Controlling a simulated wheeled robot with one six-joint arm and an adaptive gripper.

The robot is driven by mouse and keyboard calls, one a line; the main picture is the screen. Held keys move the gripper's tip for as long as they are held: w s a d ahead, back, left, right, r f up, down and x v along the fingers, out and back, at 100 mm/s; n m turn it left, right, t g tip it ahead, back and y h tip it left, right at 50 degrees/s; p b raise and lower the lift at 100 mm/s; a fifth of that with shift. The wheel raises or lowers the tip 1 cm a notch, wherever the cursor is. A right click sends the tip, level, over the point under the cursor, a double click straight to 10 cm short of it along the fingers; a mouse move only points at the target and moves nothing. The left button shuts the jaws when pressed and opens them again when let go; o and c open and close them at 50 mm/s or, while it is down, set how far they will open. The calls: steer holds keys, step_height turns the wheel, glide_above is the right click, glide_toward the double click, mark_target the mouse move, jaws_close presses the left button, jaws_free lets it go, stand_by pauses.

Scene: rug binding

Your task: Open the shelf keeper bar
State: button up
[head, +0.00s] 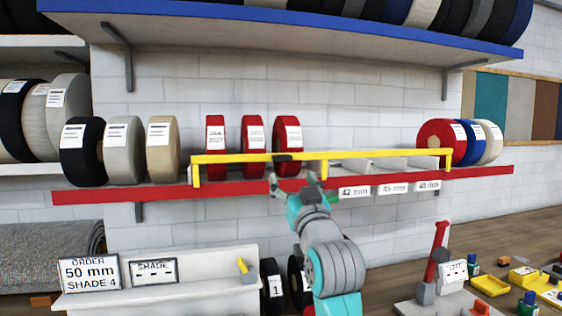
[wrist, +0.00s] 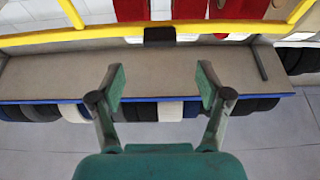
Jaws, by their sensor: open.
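The yellow keeper bar (head: 235,158) runs across the front of the red-edged shelf (head: 130,192), with legs down to the shelf at both ends and an upright near its middle. A small black grip (head: 282,157) sits on the bar, in front of the red rolls. In the wrist view the bar (wrist: 100,36) crosses the top, with the black grip (wrist: 160,36) near the centre. My gripper (head: 293,183) is just below the grip, fingers apart and empty. In the wrist view the gap between the fingertips (wrist: 160,85) lines up with the grip, apart from it.
Three red rolls (head: 252,133) stand behind the bar, with empty lanes to their right above the size labels (head: 393,188). More rolls (head: 123,150) stand left of the bar. A blue-edged shelf (head: 300,27) hangs above. A workbench with a red-handled tool (head: 437,250) is lower right.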

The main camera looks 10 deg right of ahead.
mark_target(283, 161)
steer(key=x, duration=0.9)
steer(key=shift+w, duration=0.2)
jaws_close()
